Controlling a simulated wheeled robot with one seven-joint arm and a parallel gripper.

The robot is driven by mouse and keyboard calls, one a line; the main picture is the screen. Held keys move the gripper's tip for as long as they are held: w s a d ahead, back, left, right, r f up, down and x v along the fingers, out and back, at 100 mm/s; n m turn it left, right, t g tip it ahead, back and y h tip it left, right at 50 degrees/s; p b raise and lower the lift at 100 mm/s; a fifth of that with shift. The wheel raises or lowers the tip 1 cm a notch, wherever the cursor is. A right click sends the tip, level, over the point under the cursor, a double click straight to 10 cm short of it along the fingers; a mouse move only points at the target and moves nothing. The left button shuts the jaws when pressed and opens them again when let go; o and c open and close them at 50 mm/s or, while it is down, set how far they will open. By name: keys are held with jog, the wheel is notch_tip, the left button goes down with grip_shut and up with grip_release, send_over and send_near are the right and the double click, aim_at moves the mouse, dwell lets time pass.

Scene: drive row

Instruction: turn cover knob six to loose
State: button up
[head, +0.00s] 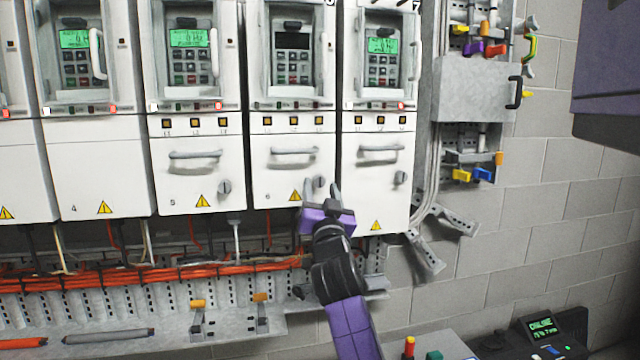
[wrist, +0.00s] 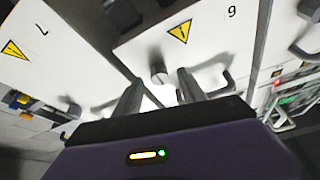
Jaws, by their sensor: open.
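Cover six (head: 265,178) is a white panel with a grey handle, a yellow warning triangle and the number 6. Its round grey knob (head: 319,183) is at the lower right of the panel, partly hidden by my gripper. My gripper (head: 321,189) is open, its two dark fingers pointing up at the knob from below. In the wrist view the knob (wrist: 158,74) shows between and just beyond the fingertips (wrist: 160,80), with a gap on both sides. I cannot tell whether the fingers touch it. The knob's slot direction is not clear.
Cover seven (head: 370,205) is close on the right and cover five (head: 190,185) on the left, each with its own knob. Orange cables (head: 150,275) and a slotted rail run below. The drive six display (head: 292,41) is dark, while neighbouring displays are lit green.

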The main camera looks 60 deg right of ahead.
jog(key=shift+w+d+r, duration=0.25)
jog(key=shift+w+d, duration=0.1)
jog(key=shift+d, duration=0.15)
grip_shut()
